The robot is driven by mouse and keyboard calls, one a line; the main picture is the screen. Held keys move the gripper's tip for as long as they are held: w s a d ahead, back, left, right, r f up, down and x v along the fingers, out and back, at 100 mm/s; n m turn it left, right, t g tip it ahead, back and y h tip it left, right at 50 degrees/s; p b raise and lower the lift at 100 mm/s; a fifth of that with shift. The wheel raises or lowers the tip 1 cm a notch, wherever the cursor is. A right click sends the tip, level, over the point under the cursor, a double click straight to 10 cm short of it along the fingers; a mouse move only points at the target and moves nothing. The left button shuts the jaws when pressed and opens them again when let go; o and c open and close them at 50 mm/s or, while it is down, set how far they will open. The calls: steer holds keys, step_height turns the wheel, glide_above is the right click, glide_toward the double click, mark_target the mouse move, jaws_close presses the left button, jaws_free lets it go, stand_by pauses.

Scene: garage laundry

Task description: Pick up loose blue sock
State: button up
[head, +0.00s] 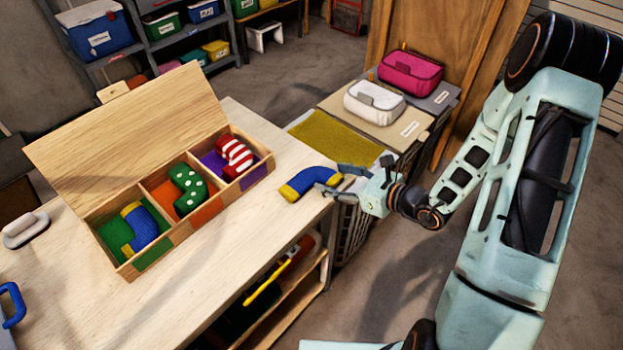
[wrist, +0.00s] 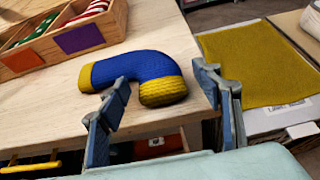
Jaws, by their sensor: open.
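The loose blue sock (head: 312,180) with yellow ends lies on the wooden table near its right front corner. In the wrist view the sock (wrist: 145,68) lies ahead of my fingers, its yellow end nearest them. My gripper (head: 340,180) is open at the table corner, with its fingertips close to the sock. In the wrist view my gripper (wrist: 168,98) has one finger at each side of the sock's near end. I cannot tell whether a finger touches it.
An open wooden box (head: 189,225) holds a blue-yellow sock (head: 140,226), a green dotted sock (head: 188,188) and a red-striped sock (head: 236,157) in separate compartments. White (head: 374,103) and pink (head: 411,73) pouches sit beyond the table. Bare tabletop lies left of the loose sock.

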steer(key=c, duration=1.2)
steer(key=shift+r, duration=0.2)
